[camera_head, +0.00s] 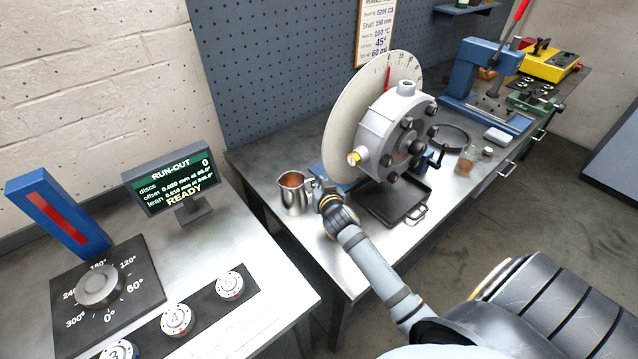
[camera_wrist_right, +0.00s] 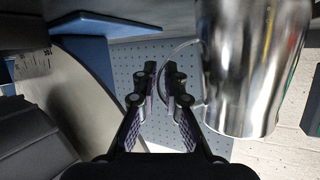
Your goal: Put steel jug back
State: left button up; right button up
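The steel jug (camera_head: 294,194) is a shiny open-topped vessel with a copper-coloured inside. It is upright at the left part of the rotor bench, and its base appears to be at the bench top. In the wrist view the jug (camera_wrist_right: 250,75) fills the right side, with its thin curved handle (camera_wrist_right: 187,45) reaching towards my fingers. My right gripper (camera_head: 326,199) is beside the jug at its handle side. In the wrist view its fingertips (camera_wrist_right: 161,72) are close together at the handle's outer bend. Whether they clamp the handle is unclear. My left gripper is out of view.
The rotor (camera_head: 400,133) with its large pale disc (camera_head: 345,115) stands just right of the jug. A dark tray (camera_head: 372,203) lies below it. Small jars (camera_head: 467,160) stand further right. The control table (camera_head: 240,310) with dials and a run-out display (camera_head: 172,182) is at left.

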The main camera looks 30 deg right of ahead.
jog(key=shift+o, duration=1.3)
jog(key=shift+r, duration=0.2)
jog(key=b+v, duration=0.1)
jog(key=v, duration=1.1)
jog(key=shift+a+f, duration=0.1)
jog(key=shift+f, duration=0.05)
